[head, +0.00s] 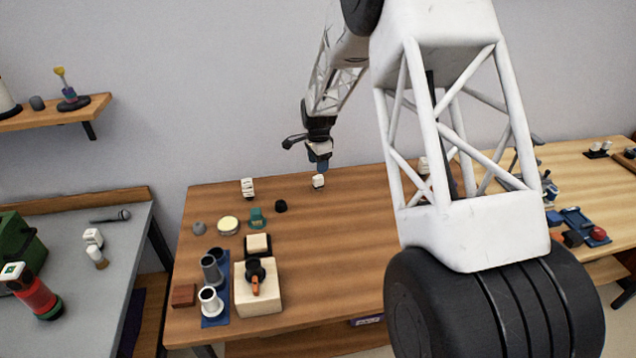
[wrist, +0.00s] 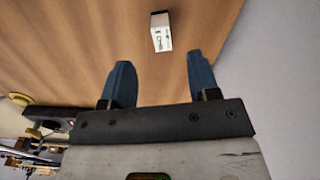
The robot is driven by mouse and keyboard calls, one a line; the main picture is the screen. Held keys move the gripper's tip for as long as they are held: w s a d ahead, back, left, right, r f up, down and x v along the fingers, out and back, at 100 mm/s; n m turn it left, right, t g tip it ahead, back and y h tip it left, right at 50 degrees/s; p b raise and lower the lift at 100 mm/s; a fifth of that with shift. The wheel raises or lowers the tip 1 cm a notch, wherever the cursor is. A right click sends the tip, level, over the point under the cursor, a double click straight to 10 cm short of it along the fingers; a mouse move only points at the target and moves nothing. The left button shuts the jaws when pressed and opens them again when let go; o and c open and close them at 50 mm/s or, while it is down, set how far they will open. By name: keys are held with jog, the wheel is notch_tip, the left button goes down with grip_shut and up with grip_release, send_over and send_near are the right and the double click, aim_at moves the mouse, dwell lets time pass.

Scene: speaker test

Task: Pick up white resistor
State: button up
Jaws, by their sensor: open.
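A small white block with dark print, which looks like the white resistor (head: 318,181), stands on the brown wooden table (head: 345,235) near its back edge. It also shows in the wrist view (wrist: 162,38), just ahead of the fingertips and roughly in line with the gap between them. My gripper (head: 322,166) points down above the block. In the wrist view its two blue fingers (wrist: 160,62) are spread apart with nothing between them. Whether the fingertips are level with the block's height cannot be told.
Another white, striped block (head: 247,187) stands to the left. A black knob (head: 281,206), a teal piece (head: 257,217) and a round cream disc (head: 228,225) lie in front. The wall is close behind.

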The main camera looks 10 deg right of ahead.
aim_at(318, 177)
jog(key=shift+w+f, duration=0.2)
jog(key=shift+f, duration=0.15)
jog(key=shift+f, duration=0.1)
jog(key=shift+f, duration=1.2)
jog(key=shift+f, duration=0.1)
jog(key=shift+s+f, duration=0.1)
jog(key=shift+f, duration=2.4)
jog(key=shift+c, duration=0.3)
jog(key=c, duration=0.9)
